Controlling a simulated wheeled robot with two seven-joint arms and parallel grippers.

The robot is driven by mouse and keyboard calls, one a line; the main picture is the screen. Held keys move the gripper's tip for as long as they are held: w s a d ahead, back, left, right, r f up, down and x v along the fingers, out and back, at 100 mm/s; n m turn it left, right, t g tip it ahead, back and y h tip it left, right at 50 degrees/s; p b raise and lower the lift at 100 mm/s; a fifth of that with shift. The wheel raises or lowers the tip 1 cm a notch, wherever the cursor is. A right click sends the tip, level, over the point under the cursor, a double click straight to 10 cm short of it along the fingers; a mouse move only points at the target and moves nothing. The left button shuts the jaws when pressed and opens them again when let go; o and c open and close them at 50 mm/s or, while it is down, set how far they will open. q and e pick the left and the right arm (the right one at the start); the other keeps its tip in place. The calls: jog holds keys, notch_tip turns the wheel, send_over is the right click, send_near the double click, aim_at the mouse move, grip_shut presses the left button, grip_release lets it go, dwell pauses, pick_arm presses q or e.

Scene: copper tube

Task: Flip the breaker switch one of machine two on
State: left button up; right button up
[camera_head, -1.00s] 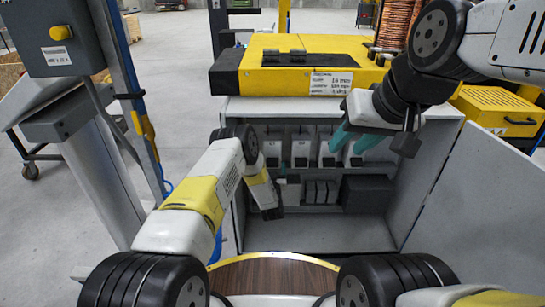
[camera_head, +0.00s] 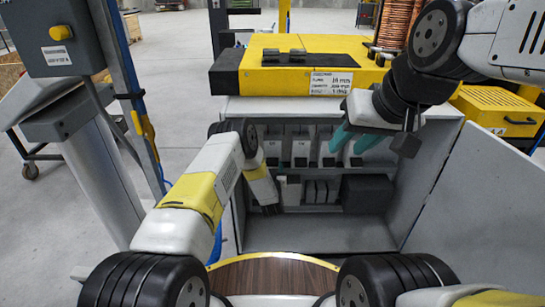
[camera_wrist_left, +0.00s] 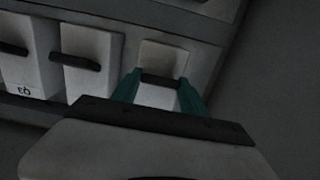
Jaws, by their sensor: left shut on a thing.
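The open grey cabinet (camera_head: 320,237) holds a row of white breaker switches (camera_head: 326,152) with black handles. In the left wrist view, my left gripper (camera_wrist_left: 160,88) has its two teal fingers on either side of the end switch (camera_wrist_left: 163,58), closed around its black handle (camera_wrist_left: 161,81). Two neighbouring switches (camera_wrist_left: 85,62) stand to its left. In the head view my left gripper (camera_head: 280,173) is inside the cabinet's left side, mostly hidden by my wrist. My right gripper (camera_head: 354,139) is open and empty, its teal fingers apart in front of the right-hand switches.
A yellow and black machine top (camera_head: 310,70) with a label sits above the cabinet. The cabinet's open door (camera_head: 470,205) stands at the right. A grey control box (camera_head: 57,38) on a post is at the left. Copper coils (camera_head: 398,22) are behind.

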aim_at(272, 159)
pick_arm(q)
notch_tip(272, 159, up, 3)
jog(key=g, duration=0.4)
jog(key=shift+f+g, duration=0.1)
jog(key=shift+g, duration=0.3)
jog(key=r+g, duration=0.1)
jog(key=g, duration=0.1)
jog(key=shift+w+d+r+g, duration=0.1)
jog(key=shift+w+r+g, duration=0.05)
jog(key=shift+g, duration=0.25)
jog(key=shift+w+r+g, duration=0.1)
jog(key=shift+r+g, duration=0.15)
jog(key=shift+g, duration=0.45)
jog(key=o, duration=1.4)
jog(key=shift+r, duration=0.15)
